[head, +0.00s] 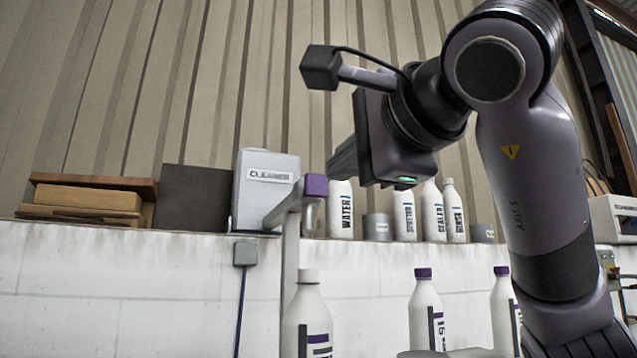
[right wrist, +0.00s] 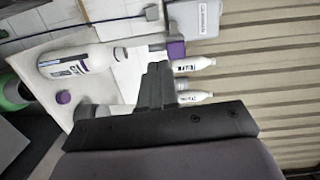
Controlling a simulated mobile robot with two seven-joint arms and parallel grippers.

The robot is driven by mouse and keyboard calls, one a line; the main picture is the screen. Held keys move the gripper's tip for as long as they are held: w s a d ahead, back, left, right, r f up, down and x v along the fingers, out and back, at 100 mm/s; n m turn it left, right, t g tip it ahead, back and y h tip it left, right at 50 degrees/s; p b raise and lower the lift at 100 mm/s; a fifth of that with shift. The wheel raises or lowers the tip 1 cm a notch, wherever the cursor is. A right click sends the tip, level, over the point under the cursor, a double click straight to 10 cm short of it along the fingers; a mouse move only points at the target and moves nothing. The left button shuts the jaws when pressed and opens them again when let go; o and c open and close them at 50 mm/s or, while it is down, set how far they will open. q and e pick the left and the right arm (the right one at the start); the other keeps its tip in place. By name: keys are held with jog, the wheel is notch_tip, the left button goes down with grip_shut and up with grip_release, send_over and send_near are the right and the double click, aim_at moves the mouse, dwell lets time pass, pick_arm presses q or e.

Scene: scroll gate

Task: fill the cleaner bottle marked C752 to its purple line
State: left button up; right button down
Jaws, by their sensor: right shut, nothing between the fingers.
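A white bottle (head: 307,322) with dark label marks and a bare white neck stands under the dispenser's spout. It also shows in the right wrist view (right wrist: 78,64); its mark is not readable, nor is its fill level. The cleaner dispenser (head: 266,190) is a pale box lettered CLEANER, with a purple block (head: 316,186) on its spout arm. The block shows in the right wrist view (right wrist: 176,50). A loose purple cap (right wrist: 63,97) lies on the pale surface near the bottle. My right gripper (head: 342,160) is shut and empty, just right of and above the purple block. My left gripper is out of view.
Two purple-capped bottles, one nearer (head: 425,312) and one further right (head: 502,312), stand right of the uncapped bottle. White bottles, one lettered WATER (head: 341,212), and grey tins (head: 377,227) line the ledge. Boxes (head: 88,199) lie at its left. A green object (right wrist: 14,93) shows in the wrist view.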

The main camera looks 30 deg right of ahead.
aim_at(319, 186)
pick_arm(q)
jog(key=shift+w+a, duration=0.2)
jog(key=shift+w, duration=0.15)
pick_arm(e)
jog(key=shift+s+d+r+m+h, duration=0.3)
jog(key=shift+s+d+r+h, duration=0.2)
jog(key=shift+s, duration=0.1)
jog(key=shift+s+d+r+m+h, duration=0.3)
jog(key=shift+s+d+r+h, duration=0.05)
jog(key=shift+s+h, duration=0.2)
pick_arm(q)
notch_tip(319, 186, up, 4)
jog(key=p, duration=0.4)
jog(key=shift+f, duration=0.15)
pick_arm(e)
jog(key=x, duration=1.4)
jog(key=shift+w+r, duration=0.1)
